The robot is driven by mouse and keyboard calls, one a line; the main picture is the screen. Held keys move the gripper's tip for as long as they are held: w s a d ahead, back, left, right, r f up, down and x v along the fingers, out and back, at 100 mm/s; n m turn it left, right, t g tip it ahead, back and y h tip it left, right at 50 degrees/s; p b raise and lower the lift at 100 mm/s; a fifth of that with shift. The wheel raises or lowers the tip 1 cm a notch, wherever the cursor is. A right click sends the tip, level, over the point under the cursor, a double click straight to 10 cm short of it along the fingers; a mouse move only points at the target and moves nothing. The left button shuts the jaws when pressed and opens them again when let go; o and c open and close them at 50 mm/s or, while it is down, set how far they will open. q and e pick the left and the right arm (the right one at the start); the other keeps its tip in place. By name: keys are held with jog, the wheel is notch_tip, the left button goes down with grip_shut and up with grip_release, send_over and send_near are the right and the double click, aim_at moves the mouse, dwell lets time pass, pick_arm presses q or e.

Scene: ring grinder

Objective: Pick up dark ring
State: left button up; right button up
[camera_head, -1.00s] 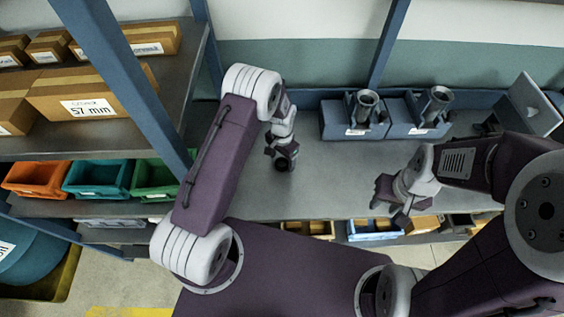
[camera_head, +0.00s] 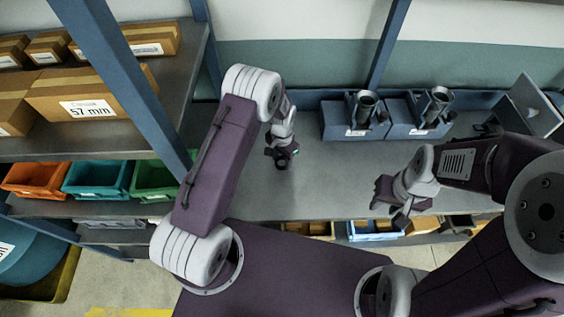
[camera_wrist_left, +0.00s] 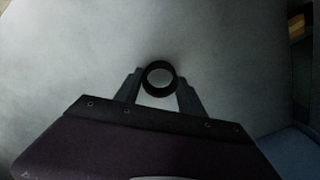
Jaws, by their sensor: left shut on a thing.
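The dark ring (camera_wrist_left: 158,65) is a thick black band in the left wrist view, held between the two fingertips with its hole facing the camera. My left gripper (camera_wrist_left: 159,82) is shut on it. In the head view, my left gripper (camera_head: 283,156) is over the grey worktop, and the ring shows only as a small dark shape at its tips. Whether the ring touches the worktop is hard to tell. My right gripper (camera_head: 389,210) is near the worktop's front edge at the right, its fingers apart with nothing seen between them.
Two blue-grey machines with dark tubes (camera_head: 368,102) stand at the back of the worktop (camera_head: 325,185). A tilted grey panel (camera_head: 535,106) is at the right. Orange, teal and green bins (camera_head: 95,180) and cardboard boxes (camera_head: 90,100) fill the left shelves. The middle worktop is clear.

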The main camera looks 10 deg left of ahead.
pick_arm(q)
jog(key=r, duration=0.2)
jog(key=r+b, duration=0.1)
jog(key=shift+w+d, duration=0.2)
jog(key=shift+w, duration=0.05)
jog(key=w+d+r+b, duration=0.2)
jog(key=w+d+r, duration=0.4)
jog(key=w+d, duration=0.1)
jog(key=shift+w+d+r, duration=0.3)
jog(key=shift+w+r, duration=0.1)
jog(key=shift+w, duration=0.05)
